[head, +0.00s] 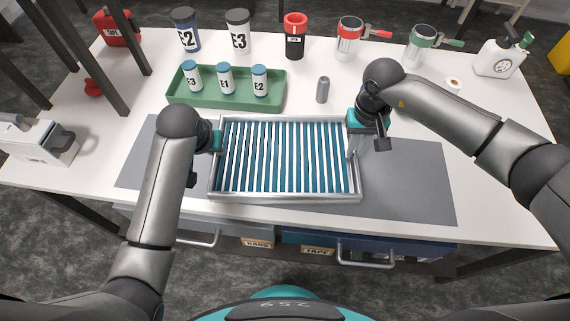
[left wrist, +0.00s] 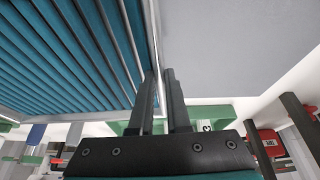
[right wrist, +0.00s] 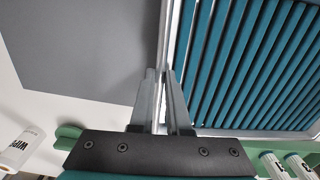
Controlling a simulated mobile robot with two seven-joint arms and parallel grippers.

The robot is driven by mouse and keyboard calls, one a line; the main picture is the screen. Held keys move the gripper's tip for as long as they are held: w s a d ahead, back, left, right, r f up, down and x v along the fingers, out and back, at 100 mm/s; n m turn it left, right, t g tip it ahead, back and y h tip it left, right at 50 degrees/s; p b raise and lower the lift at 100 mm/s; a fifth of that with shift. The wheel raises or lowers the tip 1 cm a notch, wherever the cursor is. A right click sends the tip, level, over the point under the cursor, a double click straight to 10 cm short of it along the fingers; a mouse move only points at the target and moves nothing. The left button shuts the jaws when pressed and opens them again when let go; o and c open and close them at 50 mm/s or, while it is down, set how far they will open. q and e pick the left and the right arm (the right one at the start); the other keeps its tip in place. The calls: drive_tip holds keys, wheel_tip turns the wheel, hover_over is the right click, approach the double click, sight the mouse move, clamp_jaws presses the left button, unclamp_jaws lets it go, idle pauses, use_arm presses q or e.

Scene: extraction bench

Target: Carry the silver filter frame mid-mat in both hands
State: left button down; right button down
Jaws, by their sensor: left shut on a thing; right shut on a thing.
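The silver filter frame (head: 285,199), with teal pleats between pale slats, lies flat over the middle of the grey mat (head: 410,190). Whether it touches the mat or hangs just above it I cannot tell. My left gripper (head: 216,143) is shut on its left rail, and the fingers (left wrist: 165,78) straddle that rail in the left wrist view. My right gripper (head: 354,150) is shut on the right rail, towards its far end. In the right wrist view the fingers (right wrist: 168,78) close on the rail (right wrist: 168,40). The arms hide small parts of both rails.
Behind the mat stand a green tray (head: 225,101) with several labelled vials and a small grey cylinder (head: 323,90). A white device (head: 38,142) sits far left. Bare mat shows on both sides.

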use_arm(q)
drive_tip(key=shift+a+f+b, duration=0.1)
drive_tip(key=shift+f+b, duration=0.4)
drive_tip(key=shift+f, duration=0.1)
use_arm(e)
drive_tip(key=shift+f, duration=0.65)
use_arm(q)
drive_tip(key=c, duration=1.3)
unclamp_jaws()
drive_tip(key=shift+f, duration=0.15)
drive_tip(key=shift+c, duration=0.2)
use_arm(e)
drive_tip(key=c, duration=1.3)
unclamp_jaws()
drive_tip(key=shift+f, duration=0.15)
drive_tip(key=shift+c, duration=0.2)
use_arm(q)
drive_tip(key=o, duration=0.5)
drive_tip(key=shift+c, duration=0.2)
use_arm(e)
drive_tip(key=o, duration=0.5)
drive_tip(key=shift+c, duration=0.2)
use_arm(q)
drive_tip(key=shift+r, duration=0.2)
drive_tip(key=v, duration=1.2)
use_arm(e)
wheel_tip(320, 180, up, 12)
use_arm(q)
drive_tip(key=shift+s+f, duration=0.1)
